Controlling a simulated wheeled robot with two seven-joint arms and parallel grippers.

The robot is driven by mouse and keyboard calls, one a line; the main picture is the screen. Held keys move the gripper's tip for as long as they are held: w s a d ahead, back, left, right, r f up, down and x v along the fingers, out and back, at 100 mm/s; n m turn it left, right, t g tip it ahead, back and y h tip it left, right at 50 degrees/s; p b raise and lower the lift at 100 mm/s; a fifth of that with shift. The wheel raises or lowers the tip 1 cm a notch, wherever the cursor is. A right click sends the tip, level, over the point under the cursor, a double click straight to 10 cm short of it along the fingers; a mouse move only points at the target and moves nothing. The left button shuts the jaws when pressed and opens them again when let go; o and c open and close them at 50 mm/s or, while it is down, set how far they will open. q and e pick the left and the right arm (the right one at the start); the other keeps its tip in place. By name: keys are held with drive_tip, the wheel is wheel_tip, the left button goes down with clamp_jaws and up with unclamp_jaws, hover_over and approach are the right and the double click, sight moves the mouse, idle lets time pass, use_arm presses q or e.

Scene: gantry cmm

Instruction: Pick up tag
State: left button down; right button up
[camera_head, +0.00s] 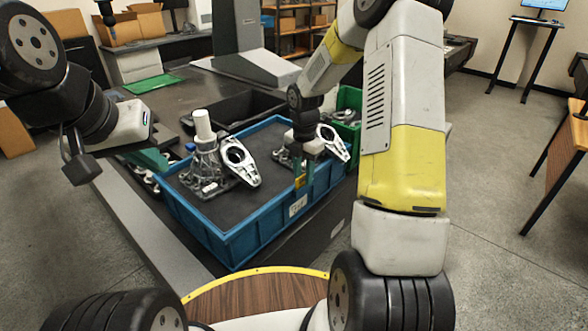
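A small white tag (298,206) with dark marks shows against the outer front wall of the blue bin (236,242). My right gripper (300,181) points down at the bin's right front wall, just above the tag. Its fingers are small and partly merge with a yellow and teal patch there, so I cannot tell whether they touch or hold the tag. My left gripper (80,166) hangs at the left, left of the bin and well away from the tag; its finger opening is not clear.
Inside the bin are a grey metal casting with a white cylinder (203,128) and light metal arm-shaped parts (240,162). A green bin (347,100) stands behind at the right. A dark table and grey machine column (236,35) lie beyond. Open floor is at the right.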

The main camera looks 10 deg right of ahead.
drive_tip(key=shift+f, duration=0.3)
clamp_jaws()
drive_tip(key=shift+r, duration=0.1)
wheel_tip(320, 180, up, 14)
drive_tip(key=shift+r, duration=0.2)
idle(0.7)
